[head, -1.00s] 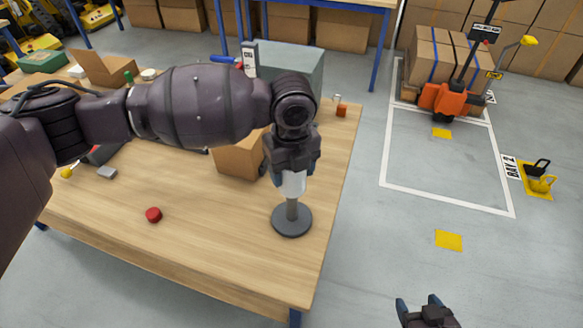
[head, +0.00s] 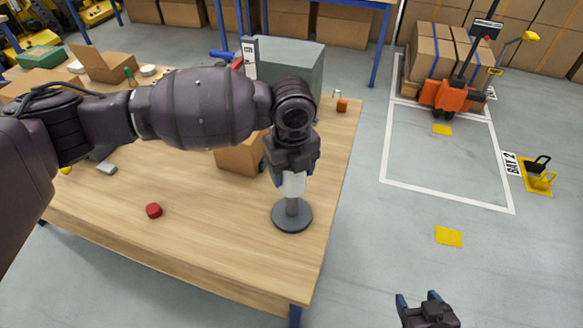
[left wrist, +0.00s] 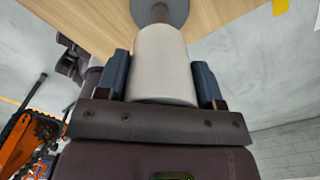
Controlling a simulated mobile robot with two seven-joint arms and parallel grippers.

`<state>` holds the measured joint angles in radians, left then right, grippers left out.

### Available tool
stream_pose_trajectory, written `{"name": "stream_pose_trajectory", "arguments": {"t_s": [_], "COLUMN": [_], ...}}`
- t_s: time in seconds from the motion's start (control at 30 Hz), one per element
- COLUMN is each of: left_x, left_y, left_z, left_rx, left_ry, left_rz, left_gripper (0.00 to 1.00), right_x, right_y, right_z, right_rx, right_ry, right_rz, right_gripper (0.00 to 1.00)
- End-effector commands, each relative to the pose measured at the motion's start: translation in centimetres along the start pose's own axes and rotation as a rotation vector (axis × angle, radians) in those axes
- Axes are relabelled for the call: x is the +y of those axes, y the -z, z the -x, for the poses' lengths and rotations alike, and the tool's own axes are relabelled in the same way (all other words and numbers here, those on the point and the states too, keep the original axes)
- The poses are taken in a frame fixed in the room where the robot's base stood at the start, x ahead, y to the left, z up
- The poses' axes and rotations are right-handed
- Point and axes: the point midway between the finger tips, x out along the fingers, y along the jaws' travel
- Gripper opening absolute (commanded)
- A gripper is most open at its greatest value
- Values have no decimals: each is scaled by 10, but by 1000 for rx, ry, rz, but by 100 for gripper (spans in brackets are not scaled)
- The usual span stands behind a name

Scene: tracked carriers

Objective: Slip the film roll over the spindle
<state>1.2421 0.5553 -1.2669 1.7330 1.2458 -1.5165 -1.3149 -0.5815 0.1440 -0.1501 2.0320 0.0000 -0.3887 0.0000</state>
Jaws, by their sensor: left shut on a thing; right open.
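The white film roll (head: 293,185) is upright in my left gripper (head: 292,174), which is shut on it above the front right part of the table. In the left wrist view, the film roll (left wrist: 163,65) sits between both fingers. The spindle is a grey rod on a round dark base (head: 303,221). Its lower rod shows below the roll, in line with it; the base also shows in the left wrist view (left wrist: 176,13). The rod's top is hidden, so I cannot tell whether the roll is around it. My right gripper (head: 420,302) is open and empty over the floor.
The wooden table (head: 215,240) is clear around the spindle. A red cap (head: 153,210) lies to the left. A cardboard box (head: 238,157) and a grey case (head: 300,65) stand behind. A small orange object (head: 342,105) is near the right edge.

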Motion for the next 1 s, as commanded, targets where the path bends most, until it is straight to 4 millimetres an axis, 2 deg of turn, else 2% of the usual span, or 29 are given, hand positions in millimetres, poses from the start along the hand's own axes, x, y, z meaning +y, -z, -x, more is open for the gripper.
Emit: {"name": "stream_pose_trajectory", "arguments": {"t_s": [0.27, 1.0], "left_x": [0, 0], "left_y": [0, 0], "left_z": [-1, -19], "left_rx": [0, 0], "left_ry": [0, 0], "left_rz": [0, 0], "left_gripper": [35, 35], "right_x": [1, 0], "right_y": [-1, -7], "right_z": [0, -2], "right_rx": [-1, -9], "right_ry": [0, 1], "right_rz": [3, 3], "right_gripper": [66, 66]}}
